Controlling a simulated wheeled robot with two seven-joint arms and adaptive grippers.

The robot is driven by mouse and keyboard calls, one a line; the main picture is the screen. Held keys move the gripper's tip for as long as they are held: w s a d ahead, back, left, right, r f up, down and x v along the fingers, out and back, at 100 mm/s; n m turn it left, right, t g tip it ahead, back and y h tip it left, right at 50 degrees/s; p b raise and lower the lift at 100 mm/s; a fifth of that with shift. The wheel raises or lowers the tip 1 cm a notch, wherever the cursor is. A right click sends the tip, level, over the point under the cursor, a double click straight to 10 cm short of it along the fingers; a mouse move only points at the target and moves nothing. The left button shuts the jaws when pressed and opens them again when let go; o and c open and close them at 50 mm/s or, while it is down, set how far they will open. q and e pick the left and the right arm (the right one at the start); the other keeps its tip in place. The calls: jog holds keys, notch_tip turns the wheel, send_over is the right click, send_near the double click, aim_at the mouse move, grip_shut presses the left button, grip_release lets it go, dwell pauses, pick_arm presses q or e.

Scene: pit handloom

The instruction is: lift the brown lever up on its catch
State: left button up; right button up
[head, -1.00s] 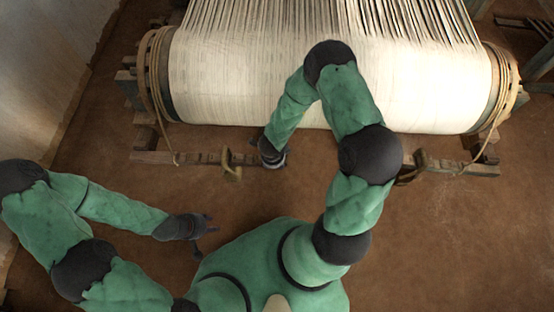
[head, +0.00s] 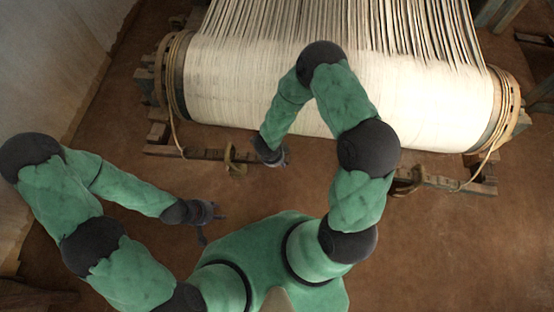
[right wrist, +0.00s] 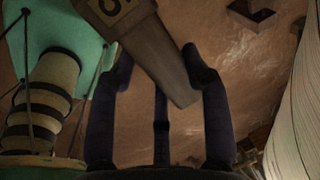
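A brown wooden bar (right wrist: 150,52) with a pale marked label shows in the right wrist view; I take it as the lever. Its near end lies between the two dark fingers of my right gripper (right wrist: 160,68), which stand apart; I cannot tell whether either touches it. In the head view my right gripper (head: 272,154) is just right of a curved olive-brown piece (head: 235,161) on the low beam. A similar curved brown piece (head: 411,182) sits farther right. The catch is not clearly seen. My left gripper (head: 207,220) is open and empty over the floor.
The wide roll of pale cloth (head: 330,105) spans the top of the head view, with rope-wound ends. A low wooden beam (head: 205,154) runs in front of it. A pale wall (head: 55,70) stands at left. The earth floor (head: 480,255) at right is clear.

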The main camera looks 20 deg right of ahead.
jog(key=o, duration=0.4)
jog(key=shift+w, duration=0.1)
jog(key=v, duration=1.2)
